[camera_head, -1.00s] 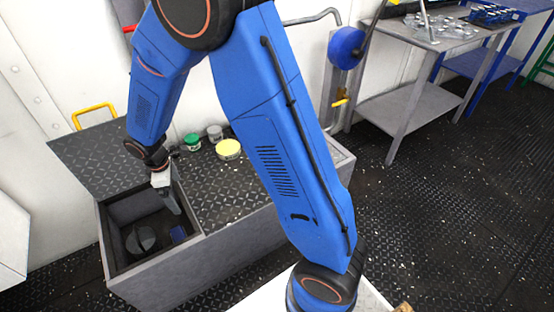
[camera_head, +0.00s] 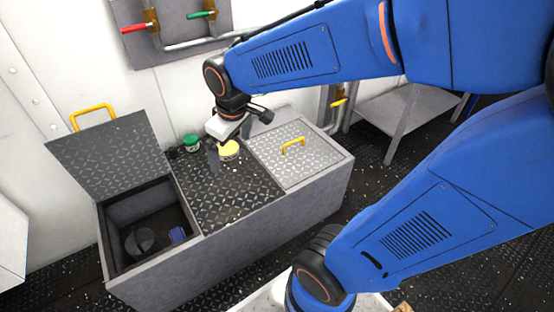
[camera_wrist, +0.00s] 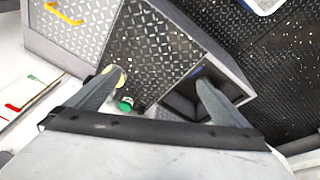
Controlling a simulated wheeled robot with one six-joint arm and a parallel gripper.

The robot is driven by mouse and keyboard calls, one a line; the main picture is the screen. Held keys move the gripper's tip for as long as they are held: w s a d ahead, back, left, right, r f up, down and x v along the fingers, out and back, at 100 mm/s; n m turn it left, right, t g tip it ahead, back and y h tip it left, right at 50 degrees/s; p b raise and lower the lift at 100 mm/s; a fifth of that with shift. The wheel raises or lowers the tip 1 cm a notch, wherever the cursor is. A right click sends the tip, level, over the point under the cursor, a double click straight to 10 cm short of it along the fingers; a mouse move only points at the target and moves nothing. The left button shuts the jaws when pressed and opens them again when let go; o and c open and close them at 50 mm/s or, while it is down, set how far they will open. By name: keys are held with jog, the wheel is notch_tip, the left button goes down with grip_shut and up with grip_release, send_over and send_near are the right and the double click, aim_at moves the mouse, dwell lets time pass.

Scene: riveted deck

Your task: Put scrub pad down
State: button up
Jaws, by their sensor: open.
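A small blue block (camera_head: 177,234), which looks like the scrub pad, lies on the floor of the open compartment (camera_head: 112,250) at the left of the grey chest. A bit of blue also shows inside the compartment in the wrist view (camera_wrist: 197,72). My gripper (camera_head: 229,147) is open and empty above the chest's middle black top, right of the open compartment. In the wrist view its two fingers (camera_wrist: 158,84) stand wide apart with nothing between them; the left finger partly covers the yellow round thing.
A dark round object (camera_head: 140,240) lies in the compartment beside the blue block. A yellow round thing (camera_head: 229,150) and a green-lidded jar (camera_head: 191,143) stand on the black top. The raised lid (camera_head: 108,157) leans left; a closed lid (camera_head: 295,150) has a yellow handle. Pipes run behind.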

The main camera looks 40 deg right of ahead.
jog(key=s+d+r+m, duration=0.2)
jog(key=s, duration=0.5)
jog(key=s+d+r+m+t, duration=0.1)
jog(key=s+d+m, duration=0.2)
jog(key=s, duration=0.4)
jog(key=shift+r+t, duration=0.3)
jog(key=shift+r, duration=0.05)
jog(key=shift+d, duration=0.1)
dwell(0.4)
